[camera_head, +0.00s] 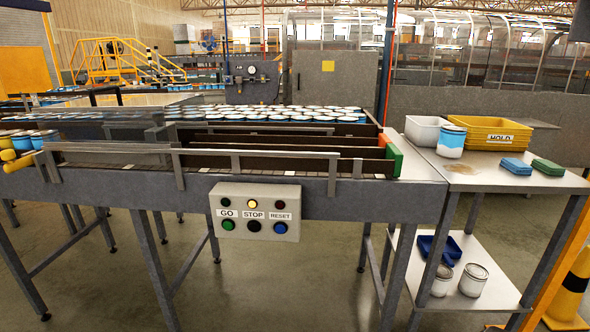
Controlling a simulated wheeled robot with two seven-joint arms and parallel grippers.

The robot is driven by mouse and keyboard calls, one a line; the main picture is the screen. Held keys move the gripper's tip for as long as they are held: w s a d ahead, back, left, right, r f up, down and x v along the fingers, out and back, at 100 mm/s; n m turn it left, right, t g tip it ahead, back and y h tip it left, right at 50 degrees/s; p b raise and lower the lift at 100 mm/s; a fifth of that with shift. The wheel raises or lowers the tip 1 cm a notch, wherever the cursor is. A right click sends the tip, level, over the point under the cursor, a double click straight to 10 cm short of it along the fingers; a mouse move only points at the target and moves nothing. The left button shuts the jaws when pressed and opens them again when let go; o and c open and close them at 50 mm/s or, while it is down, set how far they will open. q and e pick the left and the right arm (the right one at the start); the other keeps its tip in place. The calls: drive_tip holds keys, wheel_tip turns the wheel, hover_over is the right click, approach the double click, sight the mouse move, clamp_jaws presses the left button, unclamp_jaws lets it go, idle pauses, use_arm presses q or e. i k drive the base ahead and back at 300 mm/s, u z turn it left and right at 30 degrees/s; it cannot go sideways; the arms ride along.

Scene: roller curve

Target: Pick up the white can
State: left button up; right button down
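Two white cans with grey lids stand upright side by side on the lower shelf of the side table at the right: the left white can (442,281) and the right white can (473,281). A blue and white can (451,142) stands upright on the table top above them, next to the bins. Many more cans with white lids (290,115) are packed on the conveyor at the back. Neither of my grippers shows in the head view.
The side table (455,175) also holds a white bin (425,130), a yellow HOLD bin (490,133), and blue (516,166) and green (548,167) blocks. A blue scoop-like item (438,248) lies behind the lower cans. A control box (255,212) fronts the conveyor; a yellow-black cone (571,290) stands right.

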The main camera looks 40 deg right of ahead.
sight(444, 275)
drive_tip(key=z, duration=2.75)
drive_tip(key=k, duration=0.5)
drive_tip(key=z, duration=1.45)
drive_tip(key=i, duration=2.45)
drive_tip(key=u, duration=0.3)
drive_tip(key=i, duration=1)
drive_tip(key=u, duration=0.6)
